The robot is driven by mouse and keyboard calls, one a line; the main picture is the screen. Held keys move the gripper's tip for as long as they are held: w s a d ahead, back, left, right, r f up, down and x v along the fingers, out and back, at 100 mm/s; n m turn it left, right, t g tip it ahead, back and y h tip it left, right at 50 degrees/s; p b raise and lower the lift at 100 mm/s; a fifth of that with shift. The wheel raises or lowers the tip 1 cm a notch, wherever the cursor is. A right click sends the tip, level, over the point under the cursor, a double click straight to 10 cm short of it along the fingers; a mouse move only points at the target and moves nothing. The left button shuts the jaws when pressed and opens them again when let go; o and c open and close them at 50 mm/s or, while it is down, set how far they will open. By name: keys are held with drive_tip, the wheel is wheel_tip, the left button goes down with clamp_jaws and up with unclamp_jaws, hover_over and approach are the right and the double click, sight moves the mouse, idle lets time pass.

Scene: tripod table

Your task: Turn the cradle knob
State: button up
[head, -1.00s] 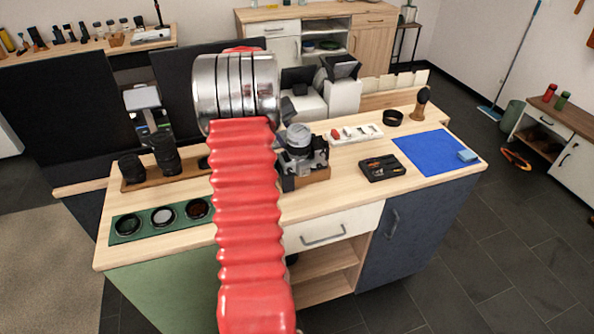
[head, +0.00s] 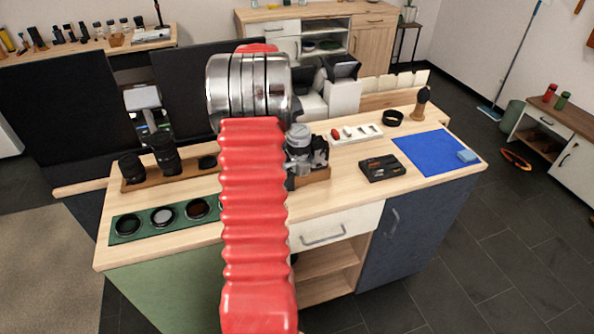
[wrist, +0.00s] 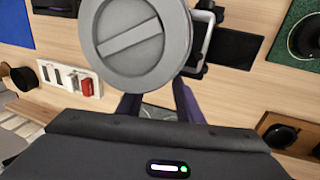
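A light-grey round knob (wrist: 138,38) with a raised bar across its face fills the top middle of the wrist view, the bar tilted. In the head view a silver round part (head: 299,134) tops the dark camera (head: 319,152) on its wooden cradle (head: 314,176), right of my red arm. My gripper (wrist: 157,101) shows two dark purple fingers spread apart at the near edge of the knob, with nothing seen clamped between them. The knob hides part of the fingertips, so contact is unclear. In the head view my arm hides most of the gripper.
A white holder with a red piece (head: 354,135), a black case (head: 382,169) and a blue mat (head: 440,152) lie to the right. A wooden tray with black lenses (head: 165,155) and a green tray of round filters (head: 128,228) lie left.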

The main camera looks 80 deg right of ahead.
drive_tip(key=shift+r, duration=0.1)
drive_tip(key=shift+v, duration=2.45)
